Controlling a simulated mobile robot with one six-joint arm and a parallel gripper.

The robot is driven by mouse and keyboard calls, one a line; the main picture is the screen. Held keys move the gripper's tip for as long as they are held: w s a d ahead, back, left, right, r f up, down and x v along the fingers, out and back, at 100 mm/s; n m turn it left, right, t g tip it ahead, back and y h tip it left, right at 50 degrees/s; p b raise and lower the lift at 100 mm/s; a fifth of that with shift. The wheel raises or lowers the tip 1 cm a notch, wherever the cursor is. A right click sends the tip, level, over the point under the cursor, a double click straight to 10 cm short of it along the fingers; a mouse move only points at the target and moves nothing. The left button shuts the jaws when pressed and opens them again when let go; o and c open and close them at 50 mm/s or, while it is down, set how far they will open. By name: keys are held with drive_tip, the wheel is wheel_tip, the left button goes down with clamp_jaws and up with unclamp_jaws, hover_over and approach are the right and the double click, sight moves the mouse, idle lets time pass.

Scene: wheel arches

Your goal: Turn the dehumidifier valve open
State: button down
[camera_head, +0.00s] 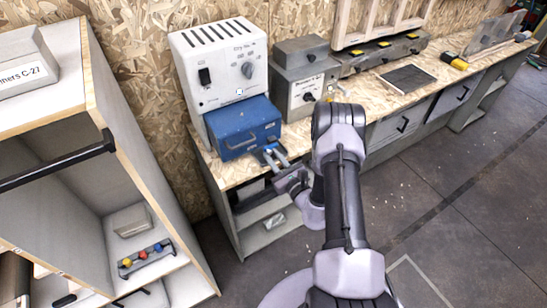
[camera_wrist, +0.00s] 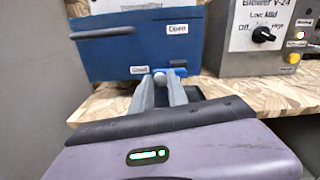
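In the wrist view the blue box (camera_wrist: 115,50) carries an "Open" label (camera_wrist: 177,29) at upper right and a "Closed" label (camera_wrist: 139,70) lower down. A small blue valve part with a pale round knob (camera_wrist: 160,76) is at its lower front. My gripper (camera_wrist: 161,82) reaches to this part, one finger on each side, with a gap between them. The fingertips partly hide it; I cannot tell whether they touch it. In the head view my gripper (camera_head: 269,151) is just before the box.
A grey blower unit (camera_head: 303,85) with a black knob stands right of the blue box. A black tablet-like panel (camera_head: 407,77) lies farther along the bench. A wooden shelf (camera_head: 130,180) stands at the left. The floor (camera_head: 450,190) at the right is clear.

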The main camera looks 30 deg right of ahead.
drive_tip(key=shift+r, duration=0.1)
drive_tip(key=shift+w+d+r+m+p, duration=0.1)
drive_tip(key=shift+d+r+m+p, duration=0.5)
drive_tip(key=shift+m, duration=2.35)
drive_tip(key=shift+s+d+r+m+p, duration=0.1)
drive_tip(key=shift+d+r+m+p, duration=0.5)
drive_tip(key=shift+m, duration=2.4)
drive_tip(key=shift+w+d+r+m+p, duration=0.1)
drive_tip(key=shift+d+r+m+p, duration=0.45)
drive_tip(key=shift+m, duration=2.4)
drive_tip(key=shift+f, duration=0.2)
drive_tip(key=c, duration=1.3)
unclamp_jaws()
drive_tip(key=shift+d, duration=0.1)
